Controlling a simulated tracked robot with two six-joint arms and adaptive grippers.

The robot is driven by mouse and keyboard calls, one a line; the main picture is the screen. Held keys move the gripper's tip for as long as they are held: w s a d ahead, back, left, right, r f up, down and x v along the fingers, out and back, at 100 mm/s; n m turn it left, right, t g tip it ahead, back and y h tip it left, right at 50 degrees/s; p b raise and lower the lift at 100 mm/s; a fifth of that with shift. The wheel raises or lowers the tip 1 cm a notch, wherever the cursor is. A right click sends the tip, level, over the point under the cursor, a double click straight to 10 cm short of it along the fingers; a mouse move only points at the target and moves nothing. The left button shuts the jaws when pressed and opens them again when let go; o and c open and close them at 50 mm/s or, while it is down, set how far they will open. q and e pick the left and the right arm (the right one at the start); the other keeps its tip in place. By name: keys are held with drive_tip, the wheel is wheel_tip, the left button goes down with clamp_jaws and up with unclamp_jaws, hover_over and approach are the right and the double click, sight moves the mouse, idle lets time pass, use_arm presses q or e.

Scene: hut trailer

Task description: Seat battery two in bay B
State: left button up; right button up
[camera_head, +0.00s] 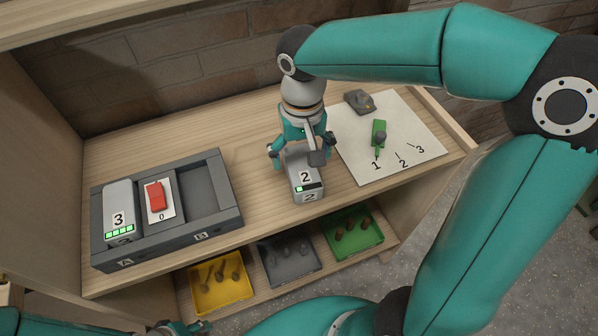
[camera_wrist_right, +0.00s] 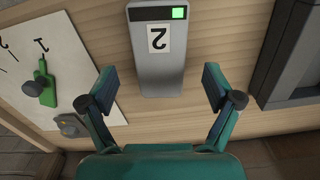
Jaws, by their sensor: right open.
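Battery two (camera_head: 305,178), a grey block with a "2" label and one lit green segment, rests on the wooden bench right of the dock. It also shows in the right wrist view (camera_wrist_right: 157,70). My right gripper (camera_head: 302,148) is above its back part, with open fingers on either side; the wrist view shows gaps between fingers and battery. Bay B (camera_head: 202,190) is the empty dark recess at the right of the grey dock (camera_head: 228,208). My left gripper (camera_head: 186,328) shows only partly at the bottom edge; its jaws are unclear.
Battery three (camera_head: 118,205) sits in bay A with several green segments lit. A red switch (camera_head: 156,196) at 0 lies between the bays. A white sheet (camera_head: 405,135) holds a green-handled lever (camera_head: 379,135). Yellow (camera_head: 205,308), grey (camera_head: 290,282) and green (camera_head: 370,243) trays stand below.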

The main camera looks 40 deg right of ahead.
sight(302, 166)
drive_tip(key=shift+f, duration=1.55)
drive_tip(key=c, duration=1.4)
drive_tip(key=shift+c, duration=0.5)
drive_tip(key=shift+r, duration=0.15)
